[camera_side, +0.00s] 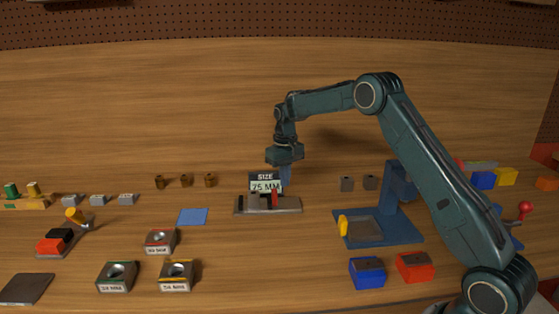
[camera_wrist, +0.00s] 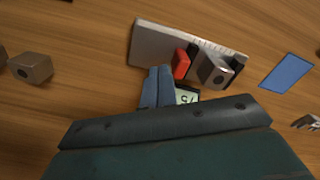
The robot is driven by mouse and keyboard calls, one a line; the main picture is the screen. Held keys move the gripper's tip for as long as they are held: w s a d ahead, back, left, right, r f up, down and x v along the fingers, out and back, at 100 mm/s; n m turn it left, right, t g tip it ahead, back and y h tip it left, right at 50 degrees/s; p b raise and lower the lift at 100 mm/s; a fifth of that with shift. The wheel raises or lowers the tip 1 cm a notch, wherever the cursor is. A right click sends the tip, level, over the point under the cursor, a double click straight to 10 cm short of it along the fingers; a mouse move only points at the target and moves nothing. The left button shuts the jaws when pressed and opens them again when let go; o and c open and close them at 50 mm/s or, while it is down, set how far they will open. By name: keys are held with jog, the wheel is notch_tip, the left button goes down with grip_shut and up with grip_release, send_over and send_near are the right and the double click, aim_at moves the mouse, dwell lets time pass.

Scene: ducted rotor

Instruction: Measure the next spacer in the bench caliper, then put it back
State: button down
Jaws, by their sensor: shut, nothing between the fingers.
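The bench caliper (camera_side: 292,205) has a light bed and a red slider (camera_side: 275,198); it also shows in the wrist view (camera_wrist: 156,44). Its sign (camera_side: 265,182) reads "SIZE 75 MM". A grey spacer block with a hole (camera_wrist: 217,73) sits on the bed beside a dark jaw. My gripper (camera_side: 286,184) points down just behind the caliper, beside the sign. In the wrist view its fingers (camera_wrist: 157,88) are together and empty, near the red slider and apart from the spacer. Two grey spacers (camera_side: 347,184) (camera_side: 370,183) stand right of the caliper; one shows in the wrist view (camera_wrist: 30,68).
A blue stand with a yellow handle (camera_side: 400,232) is at right, with a blue bin (camera_side: 367,273) and red bin (camera_side: 415,267) in front. Labelled holders (camera_side: 117,276) stand front left. A blue mat (camera_side: 192,216) lies left of the caliper; brown pieces (camera_side: 186,181) stand behind it.

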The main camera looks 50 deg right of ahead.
aim_at(274, 191)
jog(key=shift+f, duration=0.15)
jog(key=shift+f, duration=2.6)
jog(key=shift+w+a, duration=1.65)
dwell(0.7)
jog(key=shift+s+d, duration=0.15)
jog(key=shift+d, duration=0.05)
jog(key=shift+s+d, duration=0.2)
jog(key=shift+s, duration=0.05)
jog(key=shift+d, duration=0.1)
dwell(0.3)
jog(key=shift+r, duration=0.1)
jog(key=shift+r, duration=3.9)
